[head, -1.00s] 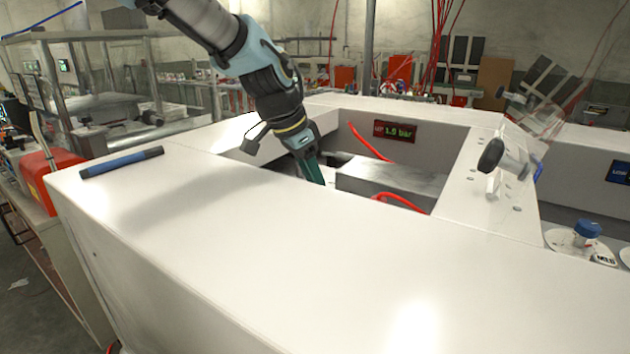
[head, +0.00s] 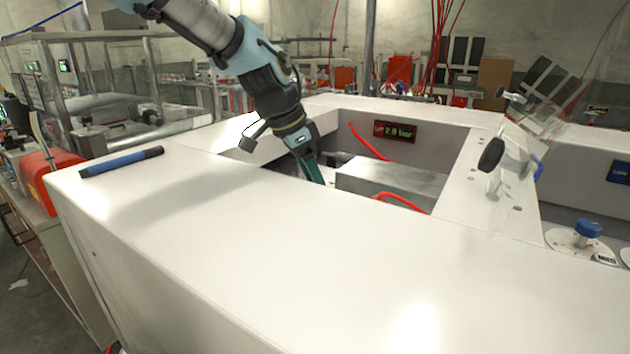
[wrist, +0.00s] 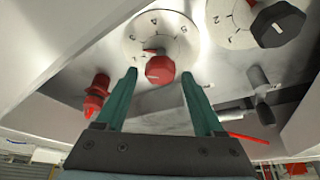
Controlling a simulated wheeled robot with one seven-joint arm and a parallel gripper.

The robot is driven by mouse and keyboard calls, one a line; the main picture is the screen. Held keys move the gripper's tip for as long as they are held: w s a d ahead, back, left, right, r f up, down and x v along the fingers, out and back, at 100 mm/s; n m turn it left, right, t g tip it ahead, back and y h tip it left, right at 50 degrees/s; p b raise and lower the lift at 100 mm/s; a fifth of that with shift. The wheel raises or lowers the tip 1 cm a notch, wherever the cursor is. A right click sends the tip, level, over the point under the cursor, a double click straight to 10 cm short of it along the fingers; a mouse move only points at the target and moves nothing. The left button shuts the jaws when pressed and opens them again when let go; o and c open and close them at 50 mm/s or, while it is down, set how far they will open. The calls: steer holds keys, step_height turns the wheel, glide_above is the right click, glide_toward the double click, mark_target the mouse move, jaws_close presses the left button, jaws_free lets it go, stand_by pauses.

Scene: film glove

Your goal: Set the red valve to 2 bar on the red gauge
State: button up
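The red gauge (head: 396,131) is a dark panel with a red label on the recess's back wall, and it appears to read 2.0 bar. The red valve (wrist: 160,69) is a red knob on a white numbered dial (wrist: 155,28) in the wrist view. My gripper (wrist: 159,73) is open, its two green fingertips on either side of the red knob with a visible gap at each side. In the head view my gripper (head: 315,174) reaches down into the recess, and its tips and the valve are hidden behind the white front wall.
A black knob (wrist: 278,24) on another dial is close by at the right. A red fitting (wrist: 97,95) and a grey fitting (wrist: 260,92) flank the fingers. A metal box (head: 385,180) and red hoses share the recess. A blue-black bar (head: 122,162) lies on the white top.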

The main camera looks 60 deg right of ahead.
steer(key=shift+o, duration=0.3)
steer(key=shift+r, duration=0.1)
steer(key=b+v, duration=0.3)
steer(key=v, duration=0.7)
steer(key=shift+r, duration=0.3)
steer(key=shift+a, duration=0.1)
